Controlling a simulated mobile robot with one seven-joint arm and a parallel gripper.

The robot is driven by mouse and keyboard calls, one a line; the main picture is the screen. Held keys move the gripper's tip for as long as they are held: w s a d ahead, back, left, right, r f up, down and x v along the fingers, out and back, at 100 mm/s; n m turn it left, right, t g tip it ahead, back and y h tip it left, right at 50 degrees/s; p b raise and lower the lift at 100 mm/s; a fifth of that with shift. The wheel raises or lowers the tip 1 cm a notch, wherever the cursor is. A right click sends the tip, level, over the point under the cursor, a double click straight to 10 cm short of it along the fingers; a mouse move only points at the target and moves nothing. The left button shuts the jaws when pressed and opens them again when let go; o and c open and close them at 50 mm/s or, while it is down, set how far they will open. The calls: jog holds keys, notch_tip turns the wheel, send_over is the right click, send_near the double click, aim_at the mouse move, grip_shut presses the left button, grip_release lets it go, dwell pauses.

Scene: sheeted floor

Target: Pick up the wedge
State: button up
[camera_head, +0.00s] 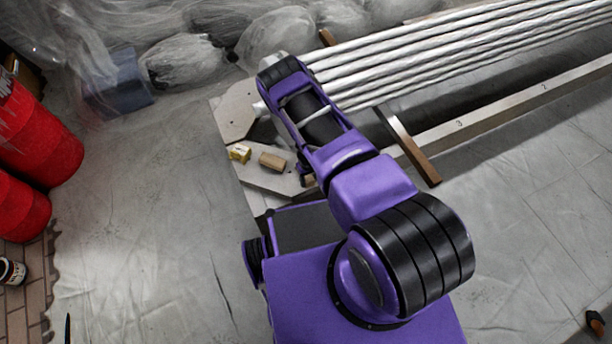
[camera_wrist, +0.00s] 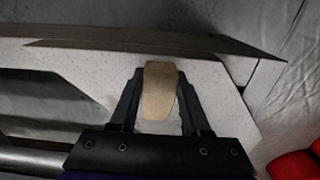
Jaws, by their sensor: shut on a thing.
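The wedge (camera_wrist: 159,92) is a tan, tapered piece, seen close up in the wrist view. My gripper (camera_wrist: 160,74) is shut on it, with one dark finger against each side. Behind it lie pale speckled slabs; I cannot tell whether the wedge still touches them. In the head view my purple arm hides most of the gripper. A small brown bit shows beside a dark part under the arm, and I cannot tell whether it is the wedge.
Long silver pipes (camera_head: 440,45) lie at upper right, near a wooden bar (camera_head: 408,146). The sheeted floor (camera_head: 150,220) between is clear.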

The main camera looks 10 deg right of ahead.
grip_shut()
notch_tip(320, 180, up, 10)
jog(key=shift+f+p, duration=0.1)
jog(key=shift+p, duration=1.05)
jog(key=w+a+r+m+p, duration=0.1)
jog(key=w+r, duration=0.1)
jog(key=r, duration=1.3)
jog(key=w+a+r+p, duration=0.1)
jog(key=r, duration=1.5)
jog(key=s+d+r+m, duration=0.1)
jog(key=s+r, duration=0.3)
jog(key=r, duration=0.6)
jog(key=shift+d+p, duration=0.45)
jog(key=shift+d, duration=0.15)
